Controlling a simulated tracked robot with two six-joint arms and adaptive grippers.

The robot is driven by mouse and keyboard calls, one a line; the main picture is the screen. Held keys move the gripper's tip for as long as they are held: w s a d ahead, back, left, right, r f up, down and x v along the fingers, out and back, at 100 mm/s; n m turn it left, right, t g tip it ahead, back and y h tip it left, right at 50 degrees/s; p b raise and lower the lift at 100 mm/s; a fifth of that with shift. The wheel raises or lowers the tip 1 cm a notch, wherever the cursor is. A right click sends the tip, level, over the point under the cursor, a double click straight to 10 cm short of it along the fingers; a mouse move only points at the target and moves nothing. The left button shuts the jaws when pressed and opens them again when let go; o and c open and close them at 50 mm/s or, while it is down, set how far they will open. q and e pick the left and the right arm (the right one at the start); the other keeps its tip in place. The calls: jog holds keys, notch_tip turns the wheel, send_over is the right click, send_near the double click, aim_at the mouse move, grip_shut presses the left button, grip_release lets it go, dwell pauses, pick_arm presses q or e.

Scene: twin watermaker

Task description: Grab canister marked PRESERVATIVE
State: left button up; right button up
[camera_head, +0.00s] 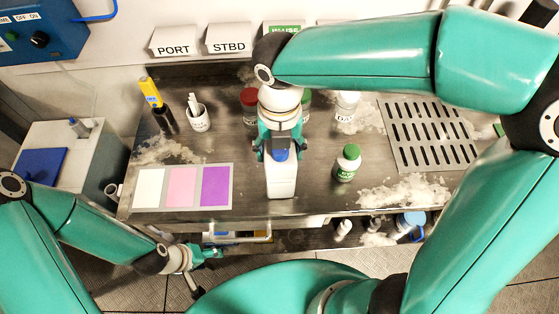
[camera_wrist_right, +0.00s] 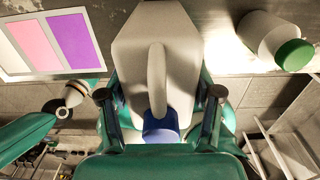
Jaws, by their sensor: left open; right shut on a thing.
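A white canister (camera_head: 281,182) with a blue cap (camera_head: 281,155) is at the front middle of the steel bench. My right gripper (camera_head: 281,148) is shut on it near the cap. In the right wrist view, the canister (camera_wrist_right: 187,45) and its moulded handle are between the fingers of my right gripper (camera_wrist_right: 161,95). No marking on it can be read in either view, so I cannot tell whether it says PRESERVATIVE. I cannot tell whether its base touches the bench. My left gripper (camera_head: 207,254) is open and empty, low in front of the bench.
A green-capped white bottle (camera_head: 347,163) stands right of the canister. A colour card (camera_head: 183,187) lies left. A red-capped jar (camera_head: 249,105), a pen cup (camera_head: 198,117) and another white bottle (camera_head: 346,105) stand behind. A slotted drain (camera_head: 430,133) is at right. More bottles (camera_head: 410,223) stand below.

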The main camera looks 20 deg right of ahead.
grip_shut()
jog(key=shift+r, duration=0.1)
